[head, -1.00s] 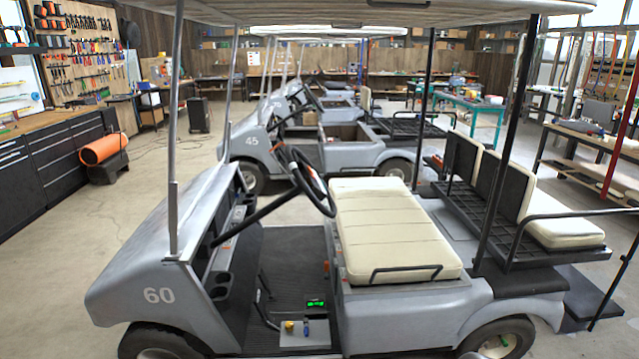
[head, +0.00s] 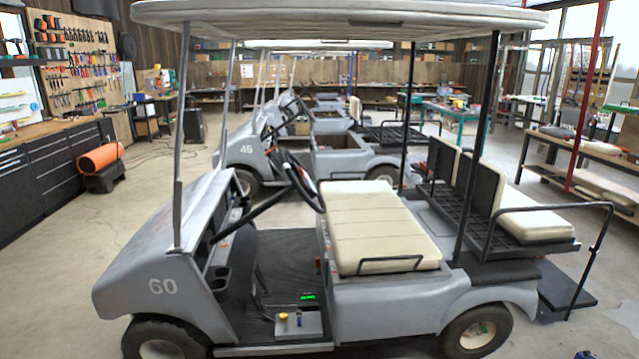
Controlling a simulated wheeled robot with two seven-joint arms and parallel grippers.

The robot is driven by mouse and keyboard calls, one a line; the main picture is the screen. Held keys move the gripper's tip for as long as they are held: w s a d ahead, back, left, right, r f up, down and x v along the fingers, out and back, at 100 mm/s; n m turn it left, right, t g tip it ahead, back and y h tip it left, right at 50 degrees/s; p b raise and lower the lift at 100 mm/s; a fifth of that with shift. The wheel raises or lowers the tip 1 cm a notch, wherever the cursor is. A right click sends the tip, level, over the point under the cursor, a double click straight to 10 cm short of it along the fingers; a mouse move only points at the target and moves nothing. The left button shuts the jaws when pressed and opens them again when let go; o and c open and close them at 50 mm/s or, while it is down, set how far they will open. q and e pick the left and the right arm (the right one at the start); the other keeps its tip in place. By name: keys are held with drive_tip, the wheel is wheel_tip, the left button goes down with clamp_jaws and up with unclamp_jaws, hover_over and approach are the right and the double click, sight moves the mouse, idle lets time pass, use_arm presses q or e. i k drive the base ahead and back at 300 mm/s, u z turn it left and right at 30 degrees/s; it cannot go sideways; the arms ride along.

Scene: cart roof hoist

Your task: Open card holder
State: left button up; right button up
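The grey golf cart numbered 60 (head: 163,286) stands across the middle of the head view. Its steering wheel (head: 305,182) rises above the dashboard (head: 222,240), with a cream front seat (head: 378,228) behind it. A small grey box (head: 297,323) with a yellow and a blue item on top sits at the edge of the cart floor. A small green-lit display (head: 307,296) is just behind it. I cannot pick out a card holder; it may be hidden or too small to tell. Neither of my grippers is in view.
The cart roof (head: 340,20) spans the top on thin posts. A rear rail (head: 560,206) and step (head: 560,290) stick out at the right. More carts (head: 250,150) stand behind. An orange cylinder (head: 100,158) lies by the black cabinets (head: 45,170). Floor at the lower left is clear.

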sight(308, 182)
drive_tip(key=z, duration=0.3)
drive_tip(key=i, duration=2.2)
drive_tip(key=u, duration=0.25)
